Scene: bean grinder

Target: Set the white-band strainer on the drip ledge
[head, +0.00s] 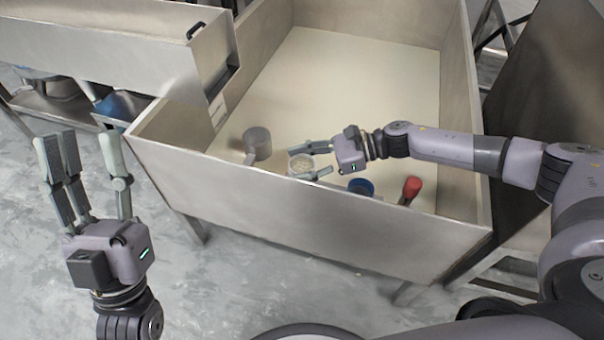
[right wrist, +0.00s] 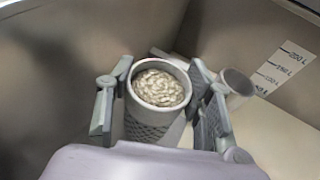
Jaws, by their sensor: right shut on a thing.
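My right gripper (head: 300,160) is shut on a round strainer (head: 302,165) with a pale rim and a grey mesh-patterned side. In the right wrist view the strainer (right wrist: 150,128) stands roughly upright between the fingers, and its mouth is full of pale beans or pellets. It is inside the metal bin near the front wall; whether it touches the floor I cannot tell. My left gripper (head: 86,150) is open and empty, outside the bin at the left. I cannot tell for sure which part is the drip ledge.
A grey cup with a handle (head: 257,142), a blue-rimmed round thing (head: 361,187) and a red-topped thing (head: 411,187) are in the bin. The bin's front wall (head: 300,215) is a raised edge. A metal trough (head: 120,45) stands at back left. The bin's far floor (head: 350,75) is clear.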

